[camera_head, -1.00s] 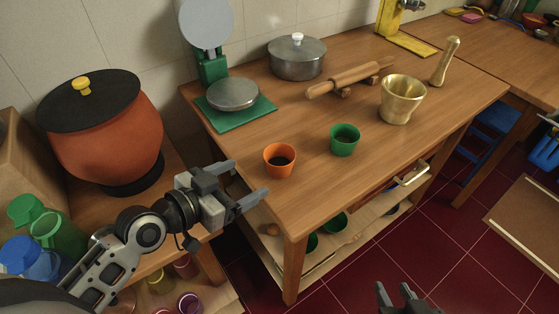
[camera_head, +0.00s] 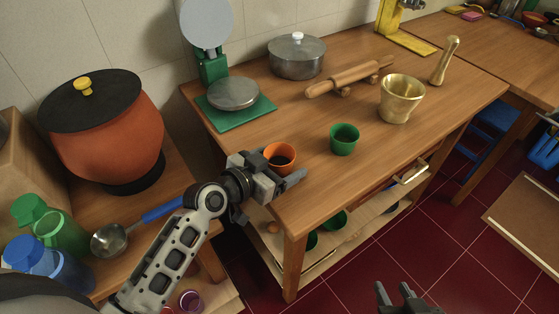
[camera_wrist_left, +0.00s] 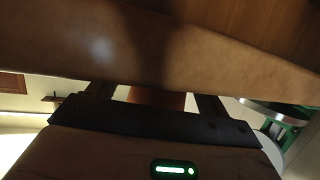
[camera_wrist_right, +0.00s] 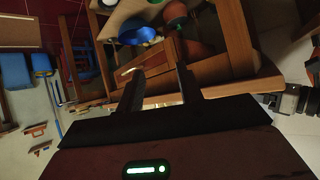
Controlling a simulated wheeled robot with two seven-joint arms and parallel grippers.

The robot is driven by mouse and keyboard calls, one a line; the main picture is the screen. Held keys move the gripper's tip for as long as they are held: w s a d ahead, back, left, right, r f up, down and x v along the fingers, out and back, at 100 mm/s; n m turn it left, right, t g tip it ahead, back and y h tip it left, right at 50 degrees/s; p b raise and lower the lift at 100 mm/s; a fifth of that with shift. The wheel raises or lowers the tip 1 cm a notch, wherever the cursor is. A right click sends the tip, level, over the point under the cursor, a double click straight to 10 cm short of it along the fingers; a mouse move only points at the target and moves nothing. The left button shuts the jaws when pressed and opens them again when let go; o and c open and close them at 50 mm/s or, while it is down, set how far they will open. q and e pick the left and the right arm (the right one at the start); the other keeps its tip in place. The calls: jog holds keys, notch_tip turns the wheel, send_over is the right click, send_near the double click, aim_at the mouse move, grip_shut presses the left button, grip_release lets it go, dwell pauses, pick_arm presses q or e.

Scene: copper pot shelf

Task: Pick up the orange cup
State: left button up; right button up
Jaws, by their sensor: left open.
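The orange cup (camera_head: 281,152) stands upright near the front left edge of the wooden table (camera_head: 330,195). My left gripper (camera_head: 280,167) is at the cup, low over the table edge, with its jaws open. One finger passes in front of the cup and hides its lower part; the far finger is mostly hidden. In the left wrist view, a dark orange patch of the cup (camera_wrist_left: 157,97) shows between the two spread fingers. I cannot tell whether either finger touches it. My right gripper (camera_head: 395,294) is open and empty, low in front of the table.
A green cup (camera_head: 344,139) stands to the right of the orange cup. A brass mortar (camera_head: 402,98), a rolling pin (camera_head: 349,78), a lidded pot (camera_head: 297,56) and a green scale (camera_head: 234,94) are farther back. A blue-handled ladle (camera_head: 110,240) lies at the left.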

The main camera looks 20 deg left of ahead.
pick_arm(q)
jog(key=c, duration=1)
jog(key=shift+c, duration=0.2)
notch_tip(320, 180, up, 10)
jog(key=p, duration=0.2)
